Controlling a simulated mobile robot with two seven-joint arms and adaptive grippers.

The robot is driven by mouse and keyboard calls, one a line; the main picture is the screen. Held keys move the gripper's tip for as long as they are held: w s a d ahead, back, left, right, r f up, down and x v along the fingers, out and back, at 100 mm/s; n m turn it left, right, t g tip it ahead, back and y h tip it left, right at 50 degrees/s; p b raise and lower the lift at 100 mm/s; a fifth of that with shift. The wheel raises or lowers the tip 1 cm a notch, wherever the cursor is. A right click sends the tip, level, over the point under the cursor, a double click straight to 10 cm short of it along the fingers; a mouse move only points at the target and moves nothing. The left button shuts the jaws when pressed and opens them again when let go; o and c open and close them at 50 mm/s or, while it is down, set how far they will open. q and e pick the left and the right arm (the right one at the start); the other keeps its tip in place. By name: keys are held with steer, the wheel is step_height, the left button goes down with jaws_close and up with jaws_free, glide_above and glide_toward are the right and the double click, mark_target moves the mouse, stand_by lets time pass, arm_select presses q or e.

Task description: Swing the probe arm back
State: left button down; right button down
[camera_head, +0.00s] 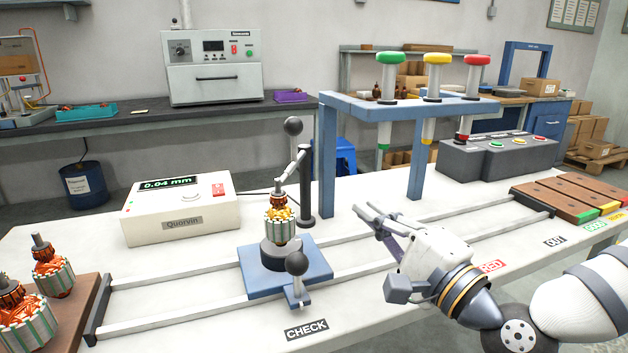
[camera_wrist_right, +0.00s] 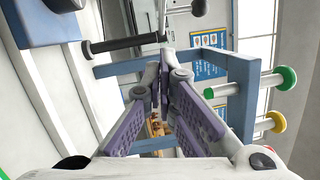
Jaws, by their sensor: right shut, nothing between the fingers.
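The probe arm (camera_head: 289,169) is a grey bar on a black post (camera_head: 306,188) with a black ball knob (camera_head: 293,126) standing up from it. Its tip reaches over the top of the armature (camera_head: 280,222), which stands upright on the blue carriage (camera_head: 315,264). I cannot tell whether the tip touches it. My right gripper (camera_head: 362,210) is shut and empty, to the right of the post and apart from it. The right wrist view shows its fingers (camera_wrist_right: 164,75) pointing toward the post (camera_wrist_right: 125,46) and knob (camera_wrist_right: 199,8). My left gripper is not in view.
The gauge box (camera_head: 180,211) reads 0.04 mm. A second ball-knobbed lever (camera_head: 297,264) stands at the carriage's front. A blue frame (camera_head: 328,160) with coloured stamps rises behind my right gripper. Rails (camera_head: 180,318) cross the table. Other armatures (camera_head: 52,275) stand at left.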

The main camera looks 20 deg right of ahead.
mark_target(295, 142)
steer(key=w+a+r, duration=0.2)
steer(key=w+a, duration=0.3)
steer(key=w, duration=0.5)
steer(key=shift+w+a, duration=0.3)
steer(key=shift+w, duration=0.1)
steer(key=a, duration=0.1)
steer(key=w+a, duration=0.1)
steer(key=a, duration=0.2)
steer(key=shift+w+a, duration=0.15)
steer(key=shift+w, duration=0.15)
